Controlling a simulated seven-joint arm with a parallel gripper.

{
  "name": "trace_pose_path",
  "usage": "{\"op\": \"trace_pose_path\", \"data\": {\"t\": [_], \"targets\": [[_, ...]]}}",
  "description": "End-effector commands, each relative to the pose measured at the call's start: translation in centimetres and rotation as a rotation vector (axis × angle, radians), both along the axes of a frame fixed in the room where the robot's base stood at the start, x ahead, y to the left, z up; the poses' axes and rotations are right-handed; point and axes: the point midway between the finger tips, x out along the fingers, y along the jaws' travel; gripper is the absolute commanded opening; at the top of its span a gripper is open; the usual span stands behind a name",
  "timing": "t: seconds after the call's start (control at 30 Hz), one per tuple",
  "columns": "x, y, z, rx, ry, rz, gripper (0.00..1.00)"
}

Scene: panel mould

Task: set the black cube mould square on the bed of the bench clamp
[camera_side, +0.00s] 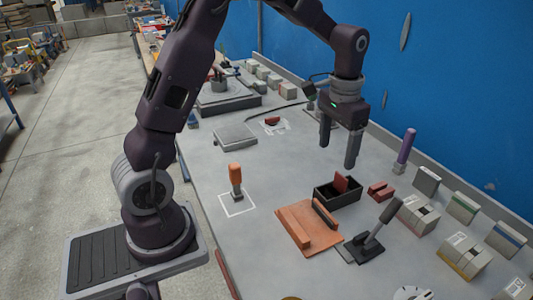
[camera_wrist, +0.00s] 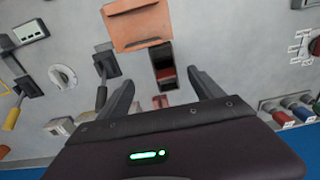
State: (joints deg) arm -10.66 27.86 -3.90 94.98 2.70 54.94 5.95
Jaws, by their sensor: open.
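A black open-topped box, which looks like the black cube mould (camera_side: 334,201), stands on the bench with a dark red piece inside. It also shows in the wrist view (camera_wrist: 160,54), between and beyond my fingers. A black base plate with a raised grey lever, which looks like the bench clamp (camera_side: 364,249), is at its front right. In the wrist view a matching clamp (camera_wrist: 105,63) is left of the mould. My gripper (camera_side: 338,156) is open and empty, pointing down above the mould, apart from it. It also shows in the wrist view (camera_wrist: 160,78).
An orange plate (camera_side: 300,232) with a dark bar lies close in front of the mould. An orange-handled tool (camera_side: 235,176) stands in a white outline. Grey boxes line the right edge. The left bench area has free room.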

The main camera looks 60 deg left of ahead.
Motion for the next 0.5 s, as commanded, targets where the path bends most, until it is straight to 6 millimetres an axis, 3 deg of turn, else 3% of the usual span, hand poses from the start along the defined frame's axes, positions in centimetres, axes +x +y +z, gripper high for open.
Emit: {"op": "trace_pose_path", "data": {"t": [0.03, 0.1, 0.23, 0.3, 0.4, 0.5], "targets": [[-1.7, -0.8, 2.7, 0.01, -0.043, -0.005, 0.76], [-5.2, -2.0, 6.3, 0.021, -0.106, -0.006, 0.76], [-13.3, -3.9, 10.7, 0.028, -0.237, -0.005, 0.76], [-17.7, -4.7, 11.6, 0.023, -0.306, -0.005, 0.76], [-22.6, -5.4, 11.3, 0.007, -0.387, -0.001, 0.76], [-25.3, -5.8, 10.5, -0.007, -0.434, 0.0, 0.76]]}}
